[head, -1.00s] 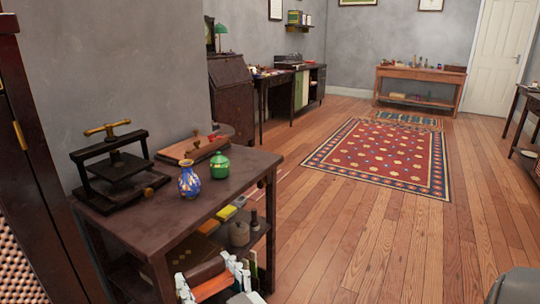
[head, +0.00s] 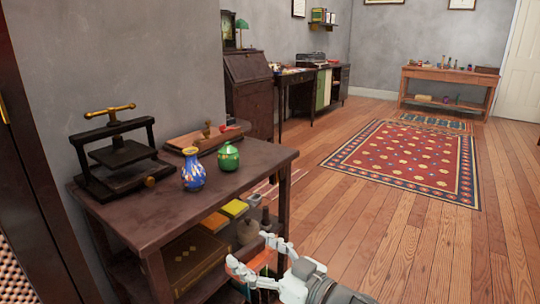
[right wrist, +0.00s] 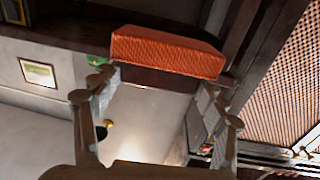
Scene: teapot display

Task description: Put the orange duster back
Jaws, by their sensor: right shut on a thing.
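The orange duster is a textured orange-red block (right wrist: 168,52) in the right wrist view, spanning the space between the fingertips of my right gripper (right wrist: 166,75). In the head view my right gripper (head: 252,254) is at the bottom centre, in front of the right end of the dark table's lower shelf. It is shut on the duster, which its fingers mostly hide there. I cannot tell whether the duster touches the shelf. My left gripper is not in view.
The dark table (head: 235,185) bears a press (head: 115,155), a blue vase (head: 193,176), a green jar (head: 228,156) and a wooden tray (head: 205,140). Its lower shelf holds a large brown book (head: 195,262) and yellowish blocks (head: 234,208).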

